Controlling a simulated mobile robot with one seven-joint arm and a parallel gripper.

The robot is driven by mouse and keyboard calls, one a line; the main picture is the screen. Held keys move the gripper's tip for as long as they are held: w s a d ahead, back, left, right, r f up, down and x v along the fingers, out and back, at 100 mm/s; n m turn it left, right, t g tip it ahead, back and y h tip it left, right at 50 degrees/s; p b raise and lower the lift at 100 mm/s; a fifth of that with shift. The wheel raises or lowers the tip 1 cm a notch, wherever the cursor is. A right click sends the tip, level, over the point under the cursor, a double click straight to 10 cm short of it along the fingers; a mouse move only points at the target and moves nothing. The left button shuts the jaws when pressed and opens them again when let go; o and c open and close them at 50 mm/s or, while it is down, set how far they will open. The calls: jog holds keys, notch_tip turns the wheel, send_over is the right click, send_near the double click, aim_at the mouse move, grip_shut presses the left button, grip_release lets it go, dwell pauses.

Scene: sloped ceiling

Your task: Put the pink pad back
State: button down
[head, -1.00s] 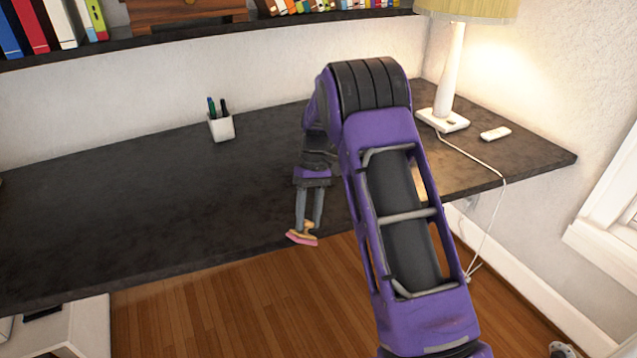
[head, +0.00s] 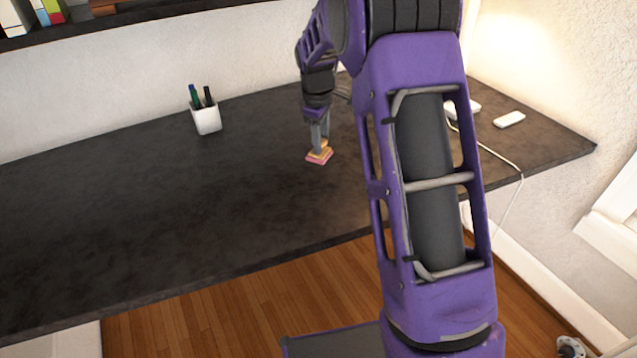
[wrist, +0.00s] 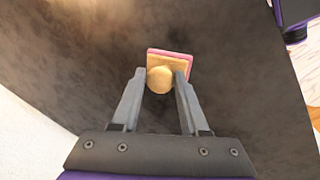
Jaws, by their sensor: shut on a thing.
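The pink pad (head: 318,160) is a small square with a tan top and a round wooden knob. It is over the dark desk's right part, and I cannot tell if it touches the desk. In the wrist view the pink edge (wrist: 171,50) shows along the far and right sides of the tan plate, and the knob (wrist: 160,80) is between the fingers. My gripper (head: 319,145) points down and is shut on the knob; it also shows in the wrist view (wrist: 160,76). The pad's underside is hidden.
A white pen cup (head: 206,118) stands left of my gripper near the wall. A white lamp base and a small white box (head: 509,119) are at the right, with a cord over the edge. The desk (head: 150,200) is clear at left and front.

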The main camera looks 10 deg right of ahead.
jog(key=shift+s+a+r+n+t, duration=0.1)
jog(key=shift+r+n+t, duration=0.05)
jog(key=shift+n+t, duration=0.3)
jog(key=shift+n, duration=0.25)
notch_tip(320, 180, down, 10)
jog(key=shift+r+b, duration=0.1)
jog(key=shift+b, duration=0.55)
jog(key=shift+f, duration=0.2)
jog(key=shift+c, duration=2.1)
grip_release()
jog(key=shift+r, duration=0.15)
jog(key=p+v, duration=0.1)
jog(key=v, duration=1.1)
jog(key=shift+a, duration=0.3)
